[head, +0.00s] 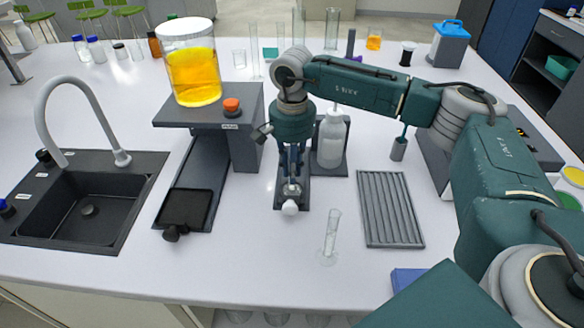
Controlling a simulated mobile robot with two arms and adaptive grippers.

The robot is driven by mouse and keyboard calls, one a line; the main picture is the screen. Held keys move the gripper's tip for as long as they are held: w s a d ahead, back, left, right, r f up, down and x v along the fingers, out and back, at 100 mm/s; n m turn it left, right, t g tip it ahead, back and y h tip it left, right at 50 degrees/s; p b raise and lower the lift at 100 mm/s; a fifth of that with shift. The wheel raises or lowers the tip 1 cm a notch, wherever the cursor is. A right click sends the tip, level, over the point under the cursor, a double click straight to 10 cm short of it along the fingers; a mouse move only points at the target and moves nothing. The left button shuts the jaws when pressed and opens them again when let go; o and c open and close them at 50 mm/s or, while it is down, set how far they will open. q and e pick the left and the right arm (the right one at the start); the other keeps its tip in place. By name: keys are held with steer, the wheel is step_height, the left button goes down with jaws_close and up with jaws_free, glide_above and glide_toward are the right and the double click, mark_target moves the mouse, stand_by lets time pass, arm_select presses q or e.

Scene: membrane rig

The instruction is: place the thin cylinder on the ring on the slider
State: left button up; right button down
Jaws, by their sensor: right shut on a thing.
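A thin clear glass cylinder (332,232) stands upright on a round foot on the white bench, right of and in front of the slider. The slider (279,196) is a narrow dark piece with a round white knob (290,208) at its front end. My right gripper (291,181) points down over the slider and is shut on a small pale thing there. Its fingers hide most of that thing, so I cannot tell exactly what it is. The ring cannot be made out clearly. My left gripper is not in view.
A ribbed grey tray (390,208) lies right of the glass cylinder. A white bottle (331,140) stands behind the slider. A jar of orange liquid (193,66) stands on a grey rig (248,135) to the left. A black sink (112,215) is at far left.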

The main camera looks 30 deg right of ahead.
steer(key=shift+f, duration=0.1)
steer(key=c, duration=1.7)
jaws_free()
steer(key=shift+r, duration=0.5)
step_height(320, 180, up, 11)
steer(key=b, duration=0.3)
steer(key=shift+r, duration=0.15)
steer(key=shift+r, duration=0.1)
